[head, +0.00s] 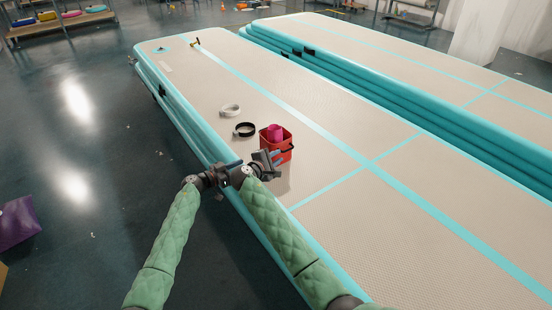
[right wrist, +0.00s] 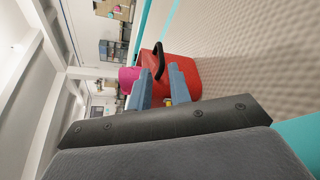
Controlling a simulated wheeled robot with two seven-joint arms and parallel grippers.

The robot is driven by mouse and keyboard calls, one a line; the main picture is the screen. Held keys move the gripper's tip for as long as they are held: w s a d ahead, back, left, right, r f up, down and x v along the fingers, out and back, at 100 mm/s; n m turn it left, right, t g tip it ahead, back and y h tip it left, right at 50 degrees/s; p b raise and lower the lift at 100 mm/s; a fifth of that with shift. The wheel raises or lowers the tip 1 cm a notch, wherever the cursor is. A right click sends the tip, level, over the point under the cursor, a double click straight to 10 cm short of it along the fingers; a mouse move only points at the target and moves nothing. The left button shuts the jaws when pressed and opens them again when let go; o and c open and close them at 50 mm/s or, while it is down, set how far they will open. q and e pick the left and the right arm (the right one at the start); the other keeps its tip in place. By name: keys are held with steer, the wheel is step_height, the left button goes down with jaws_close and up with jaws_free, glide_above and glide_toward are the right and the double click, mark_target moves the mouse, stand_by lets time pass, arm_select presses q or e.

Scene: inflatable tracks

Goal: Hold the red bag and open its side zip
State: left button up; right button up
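A red, box-shaped bag (head: 283,152) with a black handle stands upright on the beige track top, near its left edge. A pink object (head: 275,132) shows at its top. In the right wrist view the bag (right wrist: 190,78) lies just ahead of my right gripper (right wrist: 162,78). Its two blue fingers are apart, with red showing between them; I cannot tell whether they touch the bag. In the head view my right gripper (head: 270,160) is at the bag's near left side. My left gripper (head: 222,177) is beside my right wrist, its fingers unclear. No zip can be made out.
A black ring (head: 245,129) and a white ring (head: 230,110) lie behind the bag. A small dark and yellow object (head: 195,42) lies at the far end. The track (head: 440,252) is clear to the right; a second track (head: 400,95) runs alongside.

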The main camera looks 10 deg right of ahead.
mark_target(276, 146)
steer(key=shift+n, duration=0.4)
steer(key=shift+x, duration=3.9)
steer(key=shift+f, duration=0.15)
jaws_close()
steer(key=shift+s, duration=0.1)
